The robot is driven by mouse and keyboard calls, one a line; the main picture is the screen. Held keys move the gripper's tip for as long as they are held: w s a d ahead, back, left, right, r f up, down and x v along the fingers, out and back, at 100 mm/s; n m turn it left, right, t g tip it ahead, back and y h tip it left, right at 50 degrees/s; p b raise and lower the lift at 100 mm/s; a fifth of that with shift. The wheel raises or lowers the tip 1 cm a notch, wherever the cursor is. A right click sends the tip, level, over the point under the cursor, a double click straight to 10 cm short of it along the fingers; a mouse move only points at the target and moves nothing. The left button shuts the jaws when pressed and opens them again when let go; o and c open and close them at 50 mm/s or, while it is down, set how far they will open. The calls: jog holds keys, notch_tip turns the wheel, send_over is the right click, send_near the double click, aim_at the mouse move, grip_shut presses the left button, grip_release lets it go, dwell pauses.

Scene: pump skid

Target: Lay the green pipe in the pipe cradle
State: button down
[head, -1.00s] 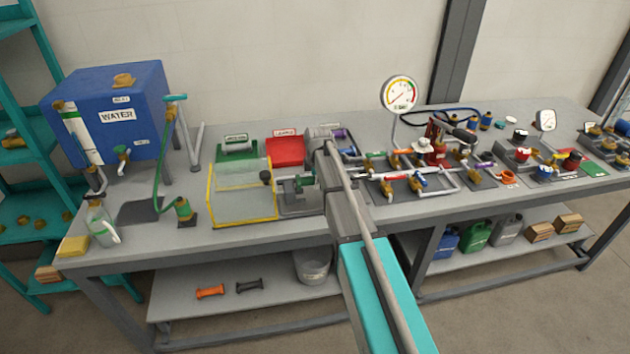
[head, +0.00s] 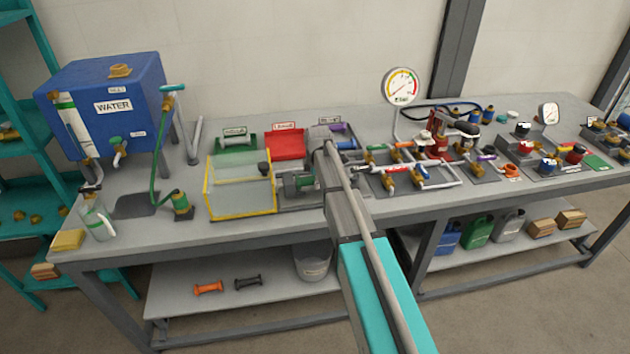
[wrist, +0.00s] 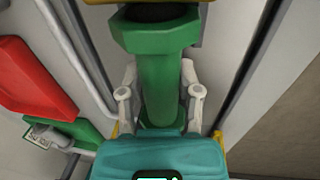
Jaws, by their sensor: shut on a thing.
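The green pipe (wrist: 160,75) fills the middle of the wrist view, with a wide hexagonal end and a dark opening at the top. My gripper (wrist: 160,95) is shut on it, one pale finger on each side. In the head view my own arm hides the gripper, and I cannot make out the pipe there. A green stand with a white label (head: 235,139), which looks like the pipe cradle, is at the back of the bench. Part of a green labelled stand also shows at lower left in the wrist view (wrist: 75,130), apart from the pipe.
A red tray (head: 286,145) stands right of the green stand. A clear yellow-edged guard (head: 240,187) and a pump (head: 298,184) are in front. A blue water tank (head: 105,105) is at left. Valves and pipework (head: 415,170) crowd the right of my arm.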

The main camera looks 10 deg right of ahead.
jog(key=shift+f, duration=0.25)
dwell(0.5)
jog(key=shift+c, duration=1)
grip_release()
jog(key=shift+r, duration=0.15)
